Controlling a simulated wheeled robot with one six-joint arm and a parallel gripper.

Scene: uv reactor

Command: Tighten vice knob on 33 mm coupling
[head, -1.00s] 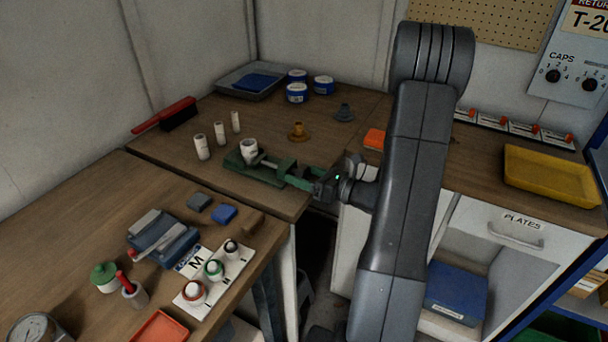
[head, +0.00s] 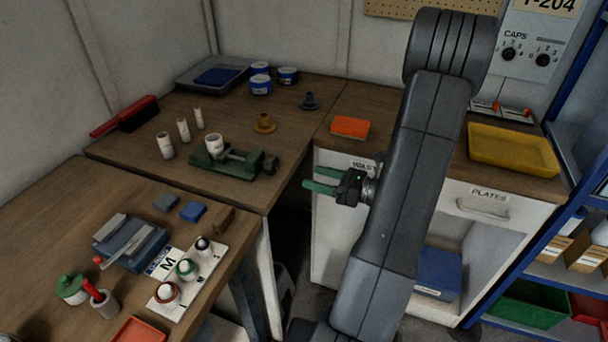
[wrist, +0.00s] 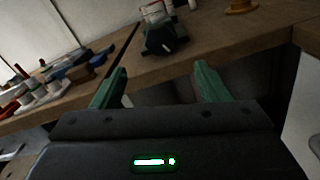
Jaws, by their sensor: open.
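The green vice (head: 235,164) stands near the front edge of the back table. A white coupling (head: 215,145) stands upright at its left end. The dark knob (head: 270,164) is at the vice's right end. My gripper (head: 308,178) is open and empty, with green fingers pointing left toward the vice. It is apart from the knob, to its right and past the table edge. In the wrist view the knob (wrist: 168,47) and the coupling (wrist: 155,10) show beyond and between my open fingers (wrist: 160,82); the vice's green body is mostly hidden behind the knob end.
Three white tubes (head: 183,130) stand left of the vice. A cabinet with an orange block (head: 350,127) and a yellow tray (head: 510,150) is at the right.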

